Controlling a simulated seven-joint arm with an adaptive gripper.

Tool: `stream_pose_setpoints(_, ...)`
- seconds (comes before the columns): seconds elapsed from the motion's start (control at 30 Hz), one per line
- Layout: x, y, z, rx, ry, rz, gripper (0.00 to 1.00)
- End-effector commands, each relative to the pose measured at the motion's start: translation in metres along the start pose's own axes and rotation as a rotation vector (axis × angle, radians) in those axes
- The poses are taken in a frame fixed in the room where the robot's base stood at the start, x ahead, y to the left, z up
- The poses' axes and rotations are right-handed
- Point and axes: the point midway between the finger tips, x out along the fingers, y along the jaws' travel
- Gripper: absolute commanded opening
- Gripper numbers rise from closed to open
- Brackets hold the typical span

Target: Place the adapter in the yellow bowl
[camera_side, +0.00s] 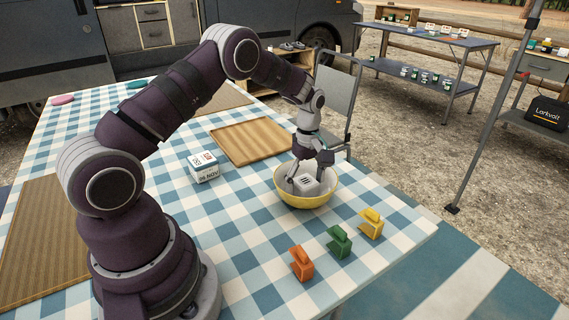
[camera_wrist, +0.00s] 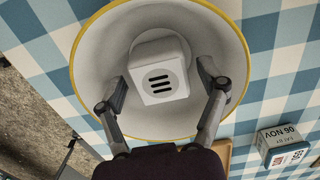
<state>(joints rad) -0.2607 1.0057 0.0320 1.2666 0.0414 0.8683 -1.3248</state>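The adapter (camera_wrist: 160,78) is a small white block with dark slots on one face. In the wrist view it is inside the yellow bowl (camera_wrist: 243,52), which has a pale inside and a yellow rim. The side view also shows the adapter (camera_side: 305,185) within the bowl (camera_side: 304,203), on the checked cloth. My gripper (camera_wrist: 163,82) reaches down into the bowl, one finger on each side of the adapter. The fingers are spread, with a small gap showing on both sides. In the side view my gripper (camera_side: 307,174) partly covers the adapter.
Orange (camera_side: 302,263), green (camera_side: 339,242) and yellow (camera_side: 371,223) clip-like objects stand in front of the bowl. A white date block (camera_side: 203,167) and a wooden tray (camera_side: 252,142) are behind to the left. A folding chair (camera_side: 337,97) stands beyond the table.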

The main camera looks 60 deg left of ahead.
Motion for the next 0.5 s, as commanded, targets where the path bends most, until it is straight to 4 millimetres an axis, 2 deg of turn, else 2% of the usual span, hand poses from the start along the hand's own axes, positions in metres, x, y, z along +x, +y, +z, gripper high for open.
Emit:
stream_pose_setpoints(0.33,-0.004,0.0,0.0,0.0,0.0,0.002,0.78)
stream_pose_setpoints(0.43,-0.018,0.001,0.0,0.0,0.001,0.005,0.78)
stream_pose_setpoints(0.5,-0.035,0.001,0.0,0.0,0.001,0.006,0.78)
